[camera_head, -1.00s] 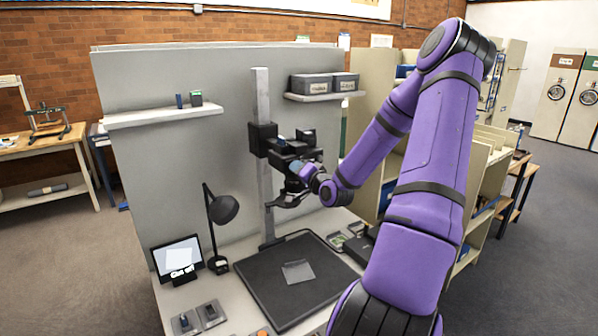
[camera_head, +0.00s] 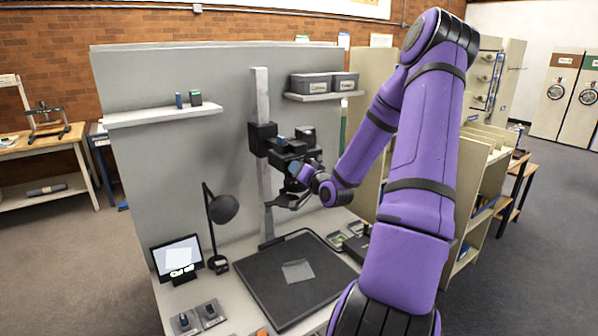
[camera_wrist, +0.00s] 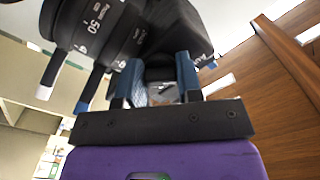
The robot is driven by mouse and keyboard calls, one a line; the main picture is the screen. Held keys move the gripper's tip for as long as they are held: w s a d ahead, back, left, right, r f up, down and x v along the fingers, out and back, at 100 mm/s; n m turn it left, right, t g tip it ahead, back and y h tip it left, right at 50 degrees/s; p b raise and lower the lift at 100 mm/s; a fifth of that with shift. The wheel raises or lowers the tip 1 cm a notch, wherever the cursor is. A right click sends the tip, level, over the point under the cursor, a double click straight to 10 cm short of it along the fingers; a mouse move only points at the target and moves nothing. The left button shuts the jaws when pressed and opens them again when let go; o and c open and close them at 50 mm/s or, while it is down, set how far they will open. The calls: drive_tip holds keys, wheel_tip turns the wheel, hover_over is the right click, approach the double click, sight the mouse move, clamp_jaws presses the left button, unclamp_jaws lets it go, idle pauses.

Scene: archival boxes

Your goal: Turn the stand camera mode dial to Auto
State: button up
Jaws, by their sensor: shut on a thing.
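The stand camera (camera_head: 283,147) is a dark body on a grey upright column (camera_head: 263,95), above a black baseboard (camera_head: 258,284). In the wrist view its lens barrel (camera_wrist: 95,28), marked 50, fills the upper left. My gripper (camera_head: 298,170) is at the camera's front right side. In the wrist view my gripper (camera_wrist: 160,68) has its two blue fingers on either side of the small mode dial (camera_wrist: 163,90), shut on it. The fingers hide the dial's edges. I cannot read which mode it points to.
A small screen (camera_head: 178,252) with a caption stands at the front left, beside a black desk lamp (camera_head: 222,208). A sheet (camera_head: 298,270) lies on the baseboard. Shelves with boxes (camera_head: 312,84) hang on the grey panel behind. Beige shelving (camera_head: 368,95) stands to the right.

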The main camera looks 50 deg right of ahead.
drive_tip(key=o, duration=0.7)
drive_tip(key=shift+c, duration=0.2)
drive_tip(key=v, duration=1.1)
drive_tip(key=shift+w, duration=0.1)
drive_tip(key=w+a+r+n+g, duration=0.2)
drive_tip(key=a+r+n+g, duration=0.2)
drive_tip(key=a, duration=0.4)
drive_tip(key=w+a+r+n+g, duration=0.1)
drive_tip(key=a+r+n+g, duration=0.3)
drive_tip(key=a, duration=0.3)
drive_tip(key=s+a+r+n+g+y, duration=0.1)
drive_tip(key=s+a+r+g+y, duration=0.1)
drive_tip(key=s+a+r, duration=0.3)
drive_tip(key=s+a+r+n+g+y, duration=0.1)
drive_tip(key=s+a+r, duration=0.4)
drive_tip(key=s+a, duration=0.7)
drive_tip(key=shift+s+a+r+n+g+y, duration=0.15)
drive_tip(key=shift+s+r+n+g+y, duration=0.2)
drive_tip(key=shift+s+g+y, duration=0.45)
